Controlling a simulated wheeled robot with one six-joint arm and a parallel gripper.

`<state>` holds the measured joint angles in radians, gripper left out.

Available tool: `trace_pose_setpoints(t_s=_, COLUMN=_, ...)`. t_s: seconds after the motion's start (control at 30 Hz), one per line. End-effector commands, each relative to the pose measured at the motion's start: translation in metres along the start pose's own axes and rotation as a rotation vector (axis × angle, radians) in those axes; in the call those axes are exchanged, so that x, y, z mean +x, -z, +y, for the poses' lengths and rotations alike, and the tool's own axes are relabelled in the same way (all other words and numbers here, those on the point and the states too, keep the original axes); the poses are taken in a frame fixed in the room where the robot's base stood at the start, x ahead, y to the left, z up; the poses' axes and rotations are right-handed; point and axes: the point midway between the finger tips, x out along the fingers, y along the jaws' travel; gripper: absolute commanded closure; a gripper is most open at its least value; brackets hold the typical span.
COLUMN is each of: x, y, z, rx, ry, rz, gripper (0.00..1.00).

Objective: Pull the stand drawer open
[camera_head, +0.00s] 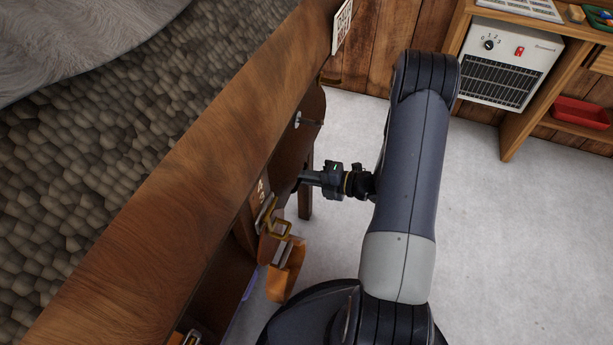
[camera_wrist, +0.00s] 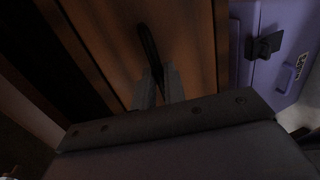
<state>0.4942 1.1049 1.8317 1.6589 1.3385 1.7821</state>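The stand drawer's wooden front (camera_wrist: 195,40) fills the middle of the wrist view. Its dark, slim bar handle (camera_wrist: 148,45) stands out from it. My gripper's two fingers (camera_wrist: 159,84) are close together, with the lower end of the handle between them; they look shut on it. In the head view my gripper (camera_head: 299,180) reaches left to the side of the wooden stand (camera_head: 185,160). The stand's top hides the drawer front there, and I cannot tell from these frames how far out the drawer is.
A purple case (camera_wrist: 265,75) with a black latch is right of the drawer. Orange straps with brass buckles (camera_head: 283,270) hang beside my arm. A heater (camera_head: 508,65) and a red tray (camera_head: 580,112) sit on wooden shelving at right. Grey floor (camera_head: 500,250) is clear at right.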

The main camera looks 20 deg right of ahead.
Motion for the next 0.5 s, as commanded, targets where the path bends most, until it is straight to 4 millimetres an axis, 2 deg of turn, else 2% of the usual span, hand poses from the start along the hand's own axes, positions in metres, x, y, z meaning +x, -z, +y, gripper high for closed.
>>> trace_pose_setpoints(t_s=0.13, x=-0.0001, y=0.0000, z=-0.0001, rx=0.000, ry=0.000, rz=0.000, gripper=1.00)
trace_pose_setpoints(t_s=0.5, x=-0.0001, y=0.0001, z=-0.0002, rx=0.000, ry=0.000, rz=0.000, gripper=1.00)
